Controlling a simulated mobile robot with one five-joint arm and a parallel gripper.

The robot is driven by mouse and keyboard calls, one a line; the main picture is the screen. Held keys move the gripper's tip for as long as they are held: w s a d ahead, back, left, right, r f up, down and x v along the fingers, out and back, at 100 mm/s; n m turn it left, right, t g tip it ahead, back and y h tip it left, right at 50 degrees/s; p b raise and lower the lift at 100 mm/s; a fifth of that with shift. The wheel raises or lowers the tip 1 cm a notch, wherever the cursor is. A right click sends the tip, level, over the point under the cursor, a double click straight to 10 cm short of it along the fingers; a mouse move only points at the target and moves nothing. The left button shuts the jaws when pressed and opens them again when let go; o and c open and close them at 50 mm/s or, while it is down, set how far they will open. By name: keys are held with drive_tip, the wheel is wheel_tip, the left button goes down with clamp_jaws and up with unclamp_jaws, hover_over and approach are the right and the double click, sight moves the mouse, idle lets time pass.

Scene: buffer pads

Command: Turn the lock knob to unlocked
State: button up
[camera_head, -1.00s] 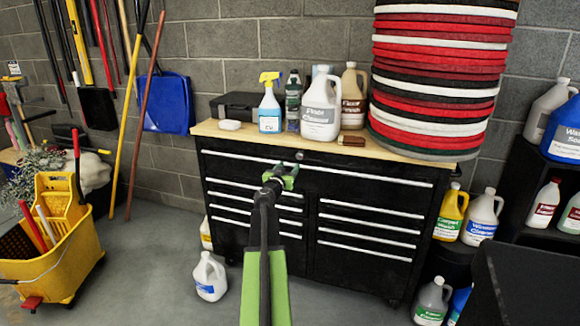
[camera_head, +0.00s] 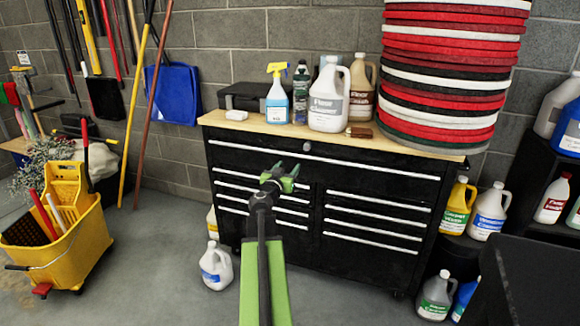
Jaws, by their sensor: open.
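A small round silver lock knob (camera_head: 307,147) sits near the top middle of the black tool chest (camera_head: 235,156), above the long top drawer handle. How the knob is turned is too small to tell. My gripper (camera_head: 287,168), with green fingers, is open and empty in front of the chest. In the picture it is just below and left of the knob, apart from it.
On the chest's wooden top (camera_head: 330,135) stand a blue spray bottle (camera_head: 277,100), several jugs and a stack of red, black and white pads (camera_head: 450,70). A white jug (camera_head: 216,265) stands on the floor. A yellow mop bucket (camera_head: 60,250) is at left.

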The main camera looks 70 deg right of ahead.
drive_tip(key=shift+s+a, duration=0.1)
drive_tip(key=shift+a, duration=1.55)
